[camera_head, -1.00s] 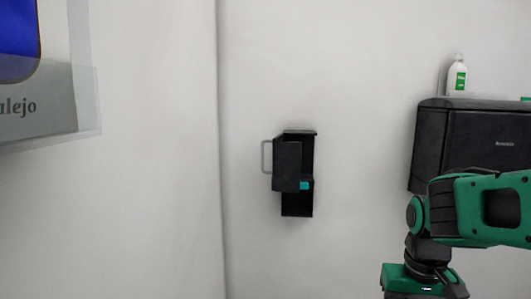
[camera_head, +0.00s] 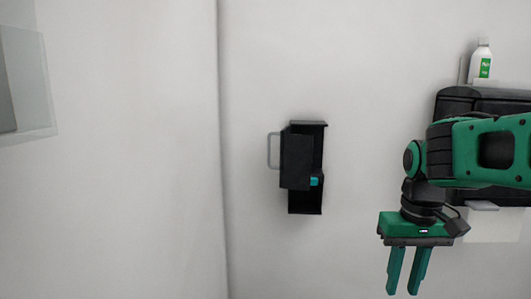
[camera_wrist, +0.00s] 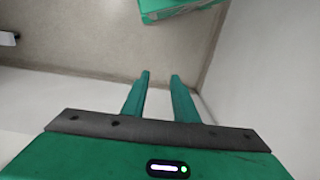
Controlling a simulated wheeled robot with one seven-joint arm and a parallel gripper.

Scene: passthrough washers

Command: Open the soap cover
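The soap dispenser (camera_head: 307,200) is a black box on the white wall, left of my arm in the head view. Its black cover (camera_head: 296,160) stands out from the box, with a grey loop handle (camera_head: 273,151) on its left side. A small teal part (camera_head: 315,181) shows beside the cover. My gripper (camera_head: 404,292) hangs pointing down, to the right of and below the dispenser, well apart from it. Its two green fingers are spread with nothing between them, as the wrist view (camera_wrist: 160,76) also shows. The dispenser is not in the wrist view.
A black wall unit (camera_head: 457,102) is partly hidden behind my arm, with a white bottle (camera_head: 481,62) on top. A clear panel (camera_head: 30,85) juts in at the left. The wrist view shows floor and a green object (camera_wrist: 175,8). The wall around the dispenser is clear.

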